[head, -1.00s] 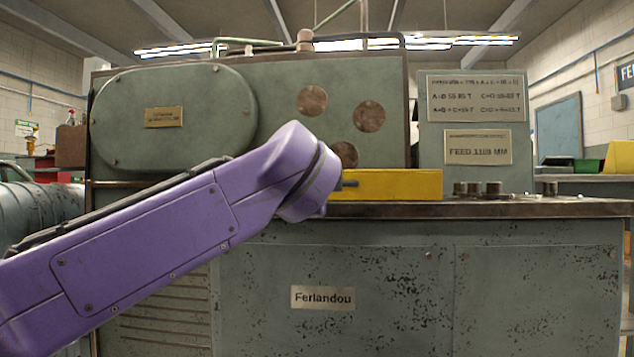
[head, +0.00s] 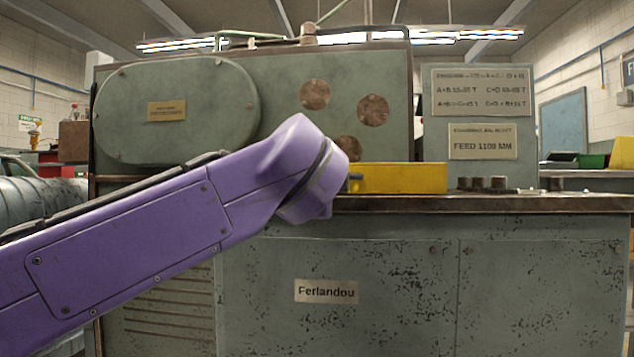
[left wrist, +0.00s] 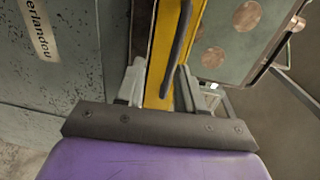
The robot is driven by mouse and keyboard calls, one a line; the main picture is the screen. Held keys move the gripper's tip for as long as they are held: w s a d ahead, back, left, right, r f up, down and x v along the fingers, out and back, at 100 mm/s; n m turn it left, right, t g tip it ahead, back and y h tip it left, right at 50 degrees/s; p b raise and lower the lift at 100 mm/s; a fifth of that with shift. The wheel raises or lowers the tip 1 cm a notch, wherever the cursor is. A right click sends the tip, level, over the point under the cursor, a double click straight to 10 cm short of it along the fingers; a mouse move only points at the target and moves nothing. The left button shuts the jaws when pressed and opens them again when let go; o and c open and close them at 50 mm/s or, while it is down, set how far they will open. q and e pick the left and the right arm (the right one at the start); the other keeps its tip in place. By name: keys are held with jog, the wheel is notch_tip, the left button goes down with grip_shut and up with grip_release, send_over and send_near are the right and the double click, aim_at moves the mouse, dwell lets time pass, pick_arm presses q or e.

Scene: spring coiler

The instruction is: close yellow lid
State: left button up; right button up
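The yellow lid (head: 402,178) is a long bar on the machine's worktop, right of my purple left arm in the head view. I cannot tell whether the fingers touch the lid. The gripper is hidden behind my arm in the head view. My right gripper is not in view.
The green machine housing (head: 280,82) rises behind the lid. The worktop edge (head: 540,204) runs above the worn front panel (head: 420,280).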

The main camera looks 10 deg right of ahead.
pick_arm(q)
jog(key=v, duration=0.8)
jog(key=shift+s+p, duration=0.3)
jog(key=shift+p, duration=0.1)
jog(key=shift+a+r, duration=0.1)
